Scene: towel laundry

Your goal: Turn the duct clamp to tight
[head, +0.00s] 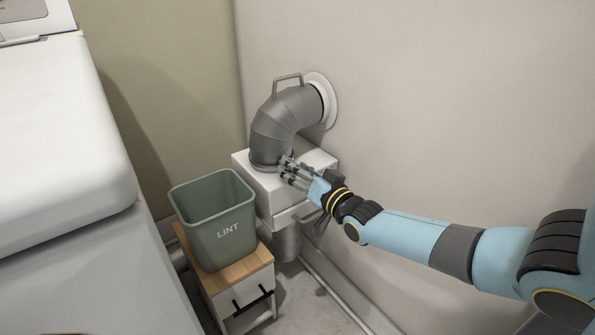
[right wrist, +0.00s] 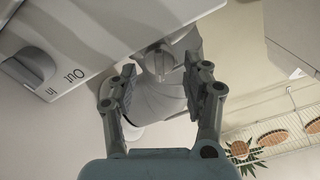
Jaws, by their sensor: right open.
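The grey elbow duct (head: 275,125) rises from a white box (head: 318,157) and bends into a round white wall flange. A collar, likely the duct clamp (head: 258,166), rings its lower end; the fingers partly cover its right side. My right gripper (head: 286,168) is beside this collar. In the right wrist view my right gripper (right wrist: 158,72) is open, with a small grey piece (right wrist: 158,59), perhaps the clamp's tab, between or just beyond its fingertips. I cannot tell whether they touch it. The grey duct (right wrist: 165,97) shows behind the fingers. My left gripper is out of view.
A green LINT bin (head: 222,225) stands on a small wood-topped cabinet (head: 245,268) left of the box. A white appliance (head: 60,140) fills the left side. The right wrist view shows a grey knob (right wrist: 28,70) marked In and Out on the box.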

